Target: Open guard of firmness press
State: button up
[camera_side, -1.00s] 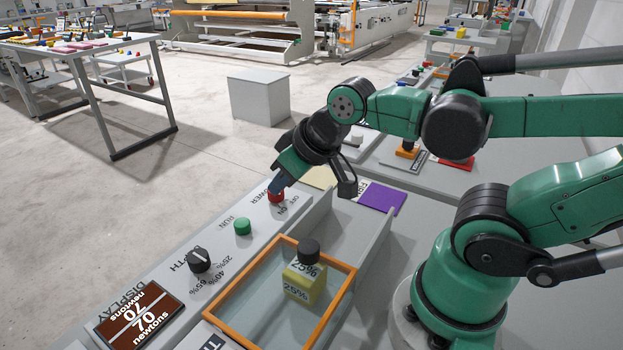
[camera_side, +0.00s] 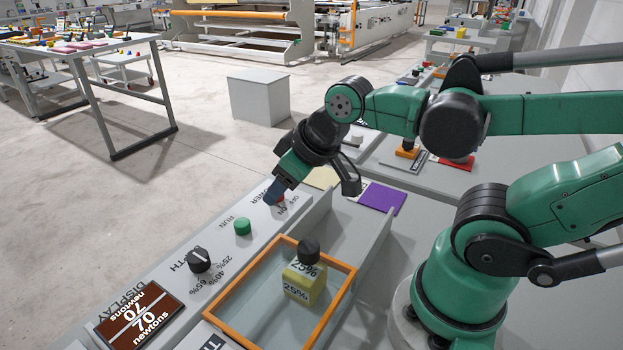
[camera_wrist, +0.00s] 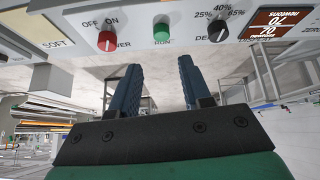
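The press guard is a clear panel in an orange frame (camera_side: 243,276), low in the middle of the side view. It looks closed. A yellow block (camera_side: 301,285) marked 25% with a dark cap shows within its outline; I cannot tell whether the block is under the panel. My gripper (camera_side: 271,193) is beyond the guard, at the red power knob (camera_side: 281,198), with a blue finger partly covering it. In the wrist view my gripper (camera_wrist: 158,80) has its two blue fingers apart with nothing between them. The red knob (camera_wrist: 106,41) is clear of the fingertips there.
A green RUN button (camera_side: 242,226), a black depth knob (camera_side: 198,260) and a display (camera_side: 142,316) reading 70 newtons line the panel left of the guard. A raised grey wall (camera_side: 372,255) runs right of the guard. A purple sheet (camera_side: 382,197) lies behind.

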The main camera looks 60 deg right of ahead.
aim_at(308, 246)
jog(key=o, duration=0.3)
jog(key=n, duration=0.1)
jog(key=s+n+g, duration=0.1)
jog(key=n, duration=0.1)
jog(key=a+n+g, duration=0.1)
jog(key=n, duration=0.1)
jog(key=shift+s+a+f, duration=0.1)
jog(key=shift+s+f, duration=0.25)
jog(key=shift+f, duration=0.05)
jog(key=s+n+g, duration=0.1)
jog(key=n, duration=0.2)
jog(key=s+a+n+g, duration=0.1)
jog(key=n, duration=0.2)
jog(key=s+n+g, duration=0.1)
jog(key=n, duration=0.2)
jog(key=shift+s+a+f+g, duration=0.1)
jog(key=shift+a+f+g, duration=0.1)
jog(key=shift+g, duration=0.1)
jog(key=n, duration=0.1)
jog(key=s+n+g, duration=0.1)
jog(key=shift+a+n, duration=0.1)
jog(key=shift+n, duration=0.2)
jog(key=shift+f, duration=2.75)
grip_shut()
